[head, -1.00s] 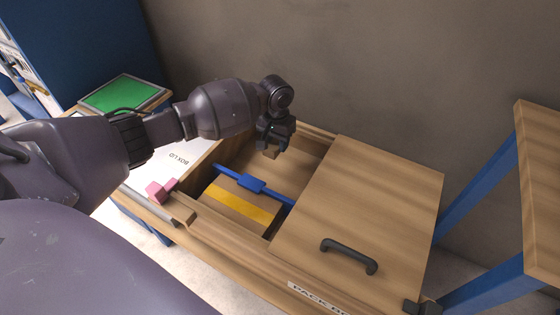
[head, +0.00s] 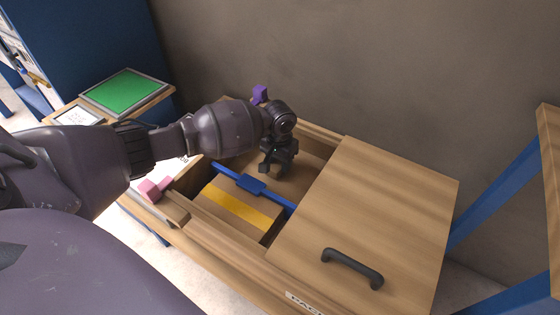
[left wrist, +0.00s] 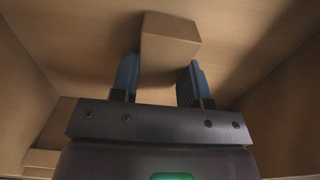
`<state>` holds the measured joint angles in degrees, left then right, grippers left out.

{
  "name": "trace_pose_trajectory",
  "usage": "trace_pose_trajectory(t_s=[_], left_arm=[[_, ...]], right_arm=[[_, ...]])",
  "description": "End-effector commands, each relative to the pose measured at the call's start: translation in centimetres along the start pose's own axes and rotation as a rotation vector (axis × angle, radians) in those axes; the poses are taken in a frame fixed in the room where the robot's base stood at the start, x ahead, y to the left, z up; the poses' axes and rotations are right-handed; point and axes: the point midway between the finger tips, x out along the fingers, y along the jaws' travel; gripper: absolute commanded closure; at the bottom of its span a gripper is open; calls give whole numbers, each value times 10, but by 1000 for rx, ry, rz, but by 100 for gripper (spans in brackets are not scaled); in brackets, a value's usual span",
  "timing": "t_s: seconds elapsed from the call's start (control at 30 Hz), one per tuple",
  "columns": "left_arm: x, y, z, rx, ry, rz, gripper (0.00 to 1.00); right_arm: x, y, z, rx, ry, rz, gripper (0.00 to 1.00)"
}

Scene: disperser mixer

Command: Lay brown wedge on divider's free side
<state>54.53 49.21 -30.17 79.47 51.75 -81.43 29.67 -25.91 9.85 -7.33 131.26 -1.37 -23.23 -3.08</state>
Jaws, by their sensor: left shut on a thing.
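The blue divider (head: 251,184) runs across the inside of the open wooden box. A brown carton with a yellow stripe (head: 235,205) fills its near side; bare floor shows on its far side. My left gripper (head: 270,172) is down in the box on that far side. In the left wrist view the brown wedge (left wrist: 168,40) is at the fingertips of the left gripper (left wrist: 158,82), which is shut on it. The wedge is close to the box floor; I cannot tell if it touches. In the head view the wedge is hidden by the gripper. My right gripper is out of view.
A wooden lid with a black handle (head: 352,268) covers the box's right part. A green panel (head: 124,92) lies at the back left.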

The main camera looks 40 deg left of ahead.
Motion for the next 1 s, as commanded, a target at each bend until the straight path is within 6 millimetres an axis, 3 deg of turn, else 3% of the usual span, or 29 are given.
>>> trace_pose_trajectory(t_s=[0.17,0.2,0.37,0.73,1.0], left_arm=[[3,0,0,0,-1,0,81],[4,0,0,0,0,0,57],[3,0,0,0,-1,0,33],[-2,0,0,0,1,0,33],[-53,0,-3,0,13,1,33]], right_arm=[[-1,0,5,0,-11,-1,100],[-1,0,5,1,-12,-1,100],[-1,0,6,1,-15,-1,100],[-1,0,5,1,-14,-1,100],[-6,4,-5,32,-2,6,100]])
